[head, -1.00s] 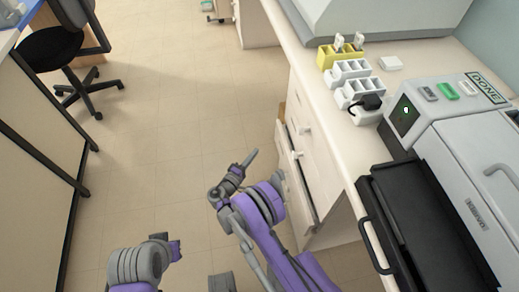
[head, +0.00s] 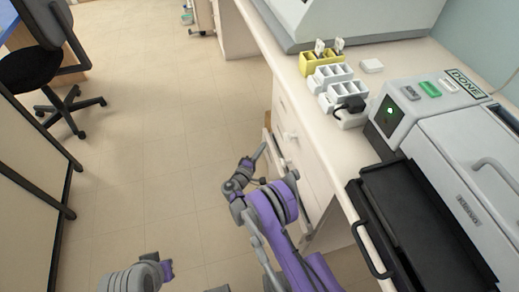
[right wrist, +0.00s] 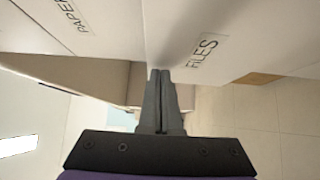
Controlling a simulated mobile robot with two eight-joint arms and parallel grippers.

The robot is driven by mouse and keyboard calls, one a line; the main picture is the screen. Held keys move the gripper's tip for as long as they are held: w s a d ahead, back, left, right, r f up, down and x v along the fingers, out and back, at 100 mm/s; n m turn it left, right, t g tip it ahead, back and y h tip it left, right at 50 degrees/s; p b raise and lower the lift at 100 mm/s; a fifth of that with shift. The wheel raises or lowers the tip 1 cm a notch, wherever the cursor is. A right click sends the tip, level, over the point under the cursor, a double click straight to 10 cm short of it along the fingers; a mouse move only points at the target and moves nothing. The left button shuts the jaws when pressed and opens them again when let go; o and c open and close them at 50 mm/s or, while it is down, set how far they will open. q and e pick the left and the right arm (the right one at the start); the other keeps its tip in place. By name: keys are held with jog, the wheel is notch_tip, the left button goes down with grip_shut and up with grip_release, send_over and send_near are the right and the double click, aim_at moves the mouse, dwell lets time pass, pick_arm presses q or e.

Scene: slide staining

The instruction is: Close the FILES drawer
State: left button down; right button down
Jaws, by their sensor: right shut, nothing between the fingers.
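The FILES drawer (head: 275,151) stands partly out of the white cabinet under the counter. Its label and pale front (right wrist: 225,45) show in the right wrist view. My right gripper (head: 261,152) is shut and empty, with its tips close to the drawer front. In the right wrist view its closed fingers (right wrist: 160,73) point at the drawer front near the FILES label; I cannot tell whether they touch it. My left gripper (head: 167,269) is low at the left, away from the drawer, and its jaws are too small to read.
A PAPER drawer (right wrist: 60,18) is beside the FILES drawer. A black tray (head: 410,230) with a handle juts from the grey machine on the counter, right of my right arm. A black chair (head: 45,75) stands at the far left. The floor between is clear.

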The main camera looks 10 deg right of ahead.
aim_at(269, 150)
jog(key=d, duration=0.4)
jog(key=shift+w+d+b, duration=0.1)
jog(key=shift+d+b, duration=0.1)
jog(key=shift+b, duration=0.1)
pick_arm(q)
jog(key=shift+f, duration=0.35)
pick_arm(e)
jog(key=shift+d, duration=0.2)
